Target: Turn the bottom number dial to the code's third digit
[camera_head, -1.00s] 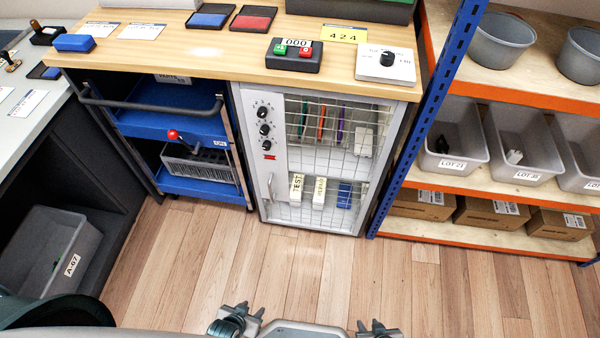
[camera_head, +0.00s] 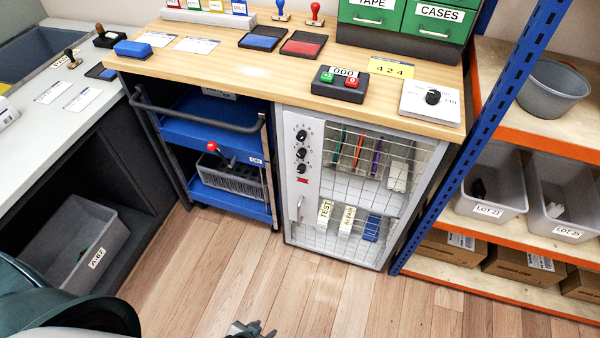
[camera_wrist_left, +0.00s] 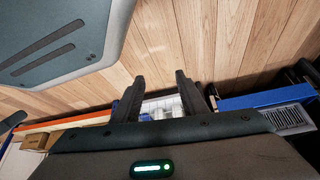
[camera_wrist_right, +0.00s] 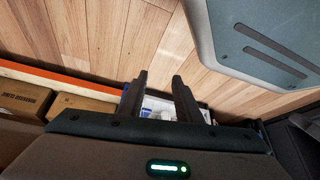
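The grey cabinet (camera_head: 310,208) has a wire-mesh door and a panel at its left with a column of three black dials. The bottom number dial (camera_head: 301,168) is the lowest, above a small red mark; its setting is too small to read. A yellow card (camera_head: 391,68) on the bench above reads 424. My left gripper (camera_head: 250,329) shows at the bottom edge of the head view, far below and apart from the dials. In the left wrist view its fingers (camera_wrist_left: 160,90) are apart and empty. My right gripper's fingers (camera_wrist_right: 158,93) are also apart and empty; it is outside the head view.
A blue cart (camera_head: 205,140) stands left of the cabinet, its handle projecting forward. A blue-posted shelf (camera_head: 481,138) with grey bins is at the right. The wooden floor in front is clear.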

